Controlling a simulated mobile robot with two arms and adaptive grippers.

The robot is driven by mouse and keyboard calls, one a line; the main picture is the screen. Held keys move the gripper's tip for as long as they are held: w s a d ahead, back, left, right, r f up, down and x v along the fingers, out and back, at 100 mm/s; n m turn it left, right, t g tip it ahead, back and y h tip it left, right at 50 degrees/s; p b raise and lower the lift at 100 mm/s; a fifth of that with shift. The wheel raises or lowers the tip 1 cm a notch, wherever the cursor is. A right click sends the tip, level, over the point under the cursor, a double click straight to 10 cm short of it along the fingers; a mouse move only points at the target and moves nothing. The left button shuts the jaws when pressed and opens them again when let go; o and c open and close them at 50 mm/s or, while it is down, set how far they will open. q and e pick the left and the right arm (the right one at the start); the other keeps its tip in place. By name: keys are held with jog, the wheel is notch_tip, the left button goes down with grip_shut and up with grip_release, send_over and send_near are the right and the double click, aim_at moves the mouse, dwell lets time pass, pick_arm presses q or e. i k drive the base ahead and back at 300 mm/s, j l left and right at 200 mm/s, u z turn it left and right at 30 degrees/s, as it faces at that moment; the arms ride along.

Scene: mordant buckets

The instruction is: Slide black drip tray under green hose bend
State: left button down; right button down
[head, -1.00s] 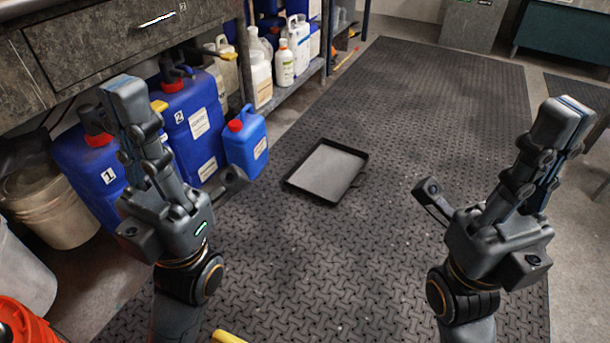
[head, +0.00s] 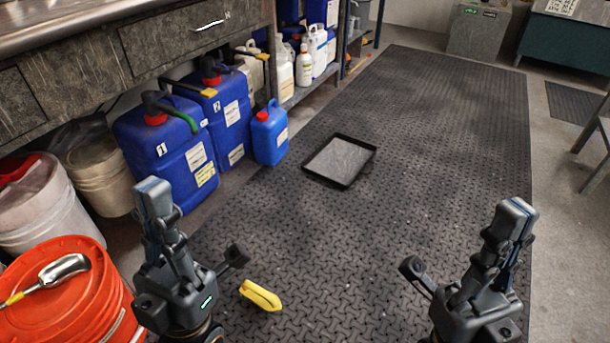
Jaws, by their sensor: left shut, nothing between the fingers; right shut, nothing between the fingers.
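The black drip tray (head: 340,160) is a shallow square pan with a grey inside. It lies flat on the dark mat, to the right of the small blue jug and apart from it. The green hose bend (head: 180,113) curves down over the front of the blue jug marked 1, to the left of the tray. My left gripper (head: 155,195) is shut and empty, raised in front of the jugs and nearer me than the tray. My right gripper (head: 515,212) is shut and empty over the mat at the lower right. Neither touches the tray.
Blue jug 1 (head: 170,155), blue jug 2 (head: 222,120) and a small blue jug (head: 269,135) stand along the workbench (head: 145,40). An orange bucket (head: 75,300) is at lower left. A yellow object (head: 261,295) lies on the mat. The mat (head: 400,220) is otherwise largely clear.

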aim_at(339, 160)
jog(key=i+l+u, duration=0.1)
jog(key=u, duration=1.7)
jog(key=i+l, duration=0.15)
jog(key=l, duration=0.5)
jog(key=i+l, duration=0.1)
jog(key=l, duration=0.55)
jog(key=i+l+u, duration=0.1)
jog(key=l, duration=0.55)
jog(key=i+l, duration=0.15)
jog(key=l, duration=0.5)
jog(key=i+l, duration=0.1)
jog(key=l, duration=0.55)
jog(key=i+l+u, duration=0.1)
jog(key=l, duration=0.6)
jog(key=i+l, duration=0.1)
jog(key=l, duration=0.55)
